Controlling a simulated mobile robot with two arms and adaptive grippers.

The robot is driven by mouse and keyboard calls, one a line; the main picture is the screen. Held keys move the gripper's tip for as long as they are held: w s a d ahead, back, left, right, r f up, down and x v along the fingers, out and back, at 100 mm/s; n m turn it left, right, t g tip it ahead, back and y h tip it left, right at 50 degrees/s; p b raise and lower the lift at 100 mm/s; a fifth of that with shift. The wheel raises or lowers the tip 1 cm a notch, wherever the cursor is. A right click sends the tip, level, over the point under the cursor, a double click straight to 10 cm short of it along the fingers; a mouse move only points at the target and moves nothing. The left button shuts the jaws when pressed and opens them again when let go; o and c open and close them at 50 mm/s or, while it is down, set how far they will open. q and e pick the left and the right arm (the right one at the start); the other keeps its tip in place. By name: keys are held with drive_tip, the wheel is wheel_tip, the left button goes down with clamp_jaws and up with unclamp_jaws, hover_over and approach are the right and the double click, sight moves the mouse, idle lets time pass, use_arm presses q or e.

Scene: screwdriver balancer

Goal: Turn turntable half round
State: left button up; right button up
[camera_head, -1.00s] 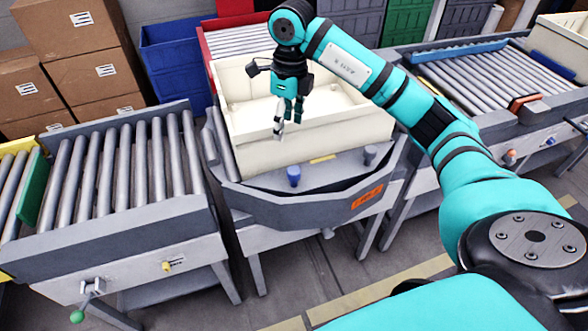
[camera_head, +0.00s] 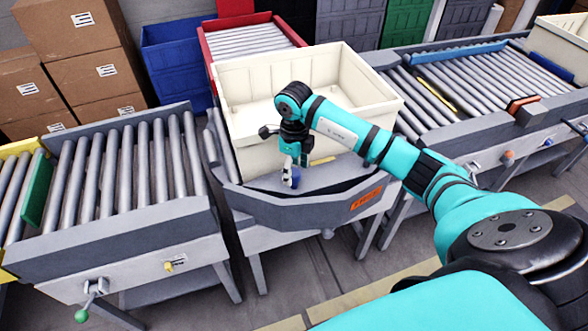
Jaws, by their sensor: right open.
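The turntable (camera_head: 255,205) stands in the middle of the conveyors, with a grey curved front rim and an orange label. A cream, open-topped crate (camera_head: 365,108) sits on it. The second knob on the deck is hidden behind my right arm. My left gripper is not in view.
A roller conveyor (camera_head: 115,178) with a green end stop (camera_head: 36,190) lies left. Another roller conveyor (camera_head: 480,85) lies right, with a blue side bar. A red-framed conveyor (camera_head: 250,38) is behind. Cardboard boxes (camera_head: 80,60) and blue bins (camera_head: 180,58) stand at the back.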

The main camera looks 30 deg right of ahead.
drive_tip(key=shift+f, duration=0.75)
clamp_jaws()
